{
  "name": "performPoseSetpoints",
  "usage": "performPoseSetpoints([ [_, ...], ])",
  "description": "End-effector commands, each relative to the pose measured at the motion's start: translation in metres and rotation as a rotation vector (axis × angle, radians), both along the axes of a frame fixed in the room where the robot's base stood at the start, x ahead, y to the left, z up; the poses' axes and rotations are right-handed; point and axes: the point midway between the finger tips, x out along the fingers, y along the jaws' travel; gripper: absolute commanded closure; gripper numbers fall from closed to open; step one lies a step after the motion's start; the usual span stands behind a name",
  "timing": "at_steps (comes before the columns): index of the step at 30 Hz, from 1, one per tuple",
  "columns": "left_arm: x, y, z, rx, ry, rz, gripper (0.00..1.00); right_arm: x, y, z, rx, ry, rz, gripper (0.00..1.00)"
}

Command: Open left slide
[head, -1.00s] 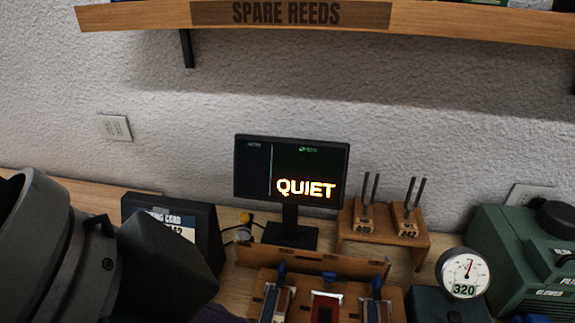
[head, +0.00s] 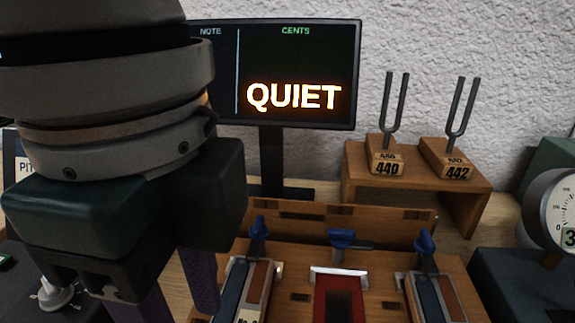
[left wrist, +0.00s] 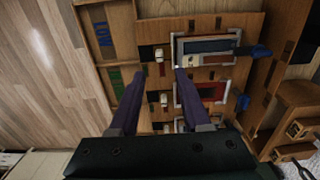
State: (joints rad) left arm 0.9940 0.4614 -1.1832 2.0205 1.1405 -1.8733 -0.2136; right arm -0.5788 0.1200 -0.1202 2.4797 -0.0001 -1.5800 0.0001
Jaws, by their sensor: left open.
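The left slide (head: 236,291) is a blue strip beside a brown one in a pale metal frame, with a blue lever (head: 258,236) at its far end. In the left wrist view the left slide (left wrist: 208,45) is the top framed unit. My left gripper (head: 180,300) points down just left of it, apart from it in the head view. Its purple fingers are spread and empty in the left wrist view (left wrist: 158,72), one tip close to the frame's near edge. My right gripper is not seen.
A red middle slide (head: 322,288) and a right slide (head: 440,290) share the wooden board. Behind stand a monitor (head: 300,60) reading QUIET and a wooden stand (head: 470,205) with tuning forks. A round gauge (head: 560,212) is at right.

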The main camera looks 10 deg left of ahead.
Motion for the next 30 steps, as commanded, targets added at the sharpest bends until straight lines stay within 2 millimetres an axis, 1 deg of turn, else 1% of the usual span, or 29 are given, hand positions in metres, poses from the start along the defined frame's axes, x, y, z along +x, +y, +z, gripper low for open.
performPoseSetpoints([
  [1, -0.001, 0.001, -0.01, 0.001, 0.003, 0.001, 0.53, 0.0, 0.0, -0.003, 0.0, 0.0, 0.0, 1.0],
  [6, -0.001, 0.001, -0.044, 0.001, 0.003, 0.002, 0.53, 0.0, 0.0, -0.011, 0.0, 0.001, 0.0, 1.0],
  [9, -0.001, 0.001, -0.062, 0.001, 0.002, 0.002, 0.53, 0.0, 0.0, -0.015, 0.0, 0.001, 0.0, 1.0],
  [12, 0.0, 0.0, -0.074, 0.0, 0.001, 0.001, 0.53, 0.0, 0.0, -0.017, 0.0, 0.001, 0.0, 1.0],
  [17, 0.0, 0.0, -0.084, -0.001, -0.002, 0.0, 0.53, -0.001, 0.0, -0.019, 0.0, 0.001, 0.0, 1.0],
  [24, 0.0, 0.0, -0.085, -0.002, -0.003, 0.0, 0.53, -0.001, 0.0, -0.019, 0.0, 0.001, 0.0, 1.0],
  [25, 0.0, 0.0, -0.085, -0.002, -0.003, 0.0, 0.54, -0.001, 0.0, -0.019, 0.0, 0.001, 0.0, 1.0],
  [26, 0.0, 0.0, -0.085, -0.002, -0.003, 0.0, 0.57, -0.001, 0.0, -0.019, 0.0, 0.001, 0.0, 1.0],
  [30, 0.0, 0.0, -0.084, -0.002, -0.003, 0.0, 0.73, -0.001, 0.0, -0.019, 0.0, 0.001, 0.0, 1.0],
])
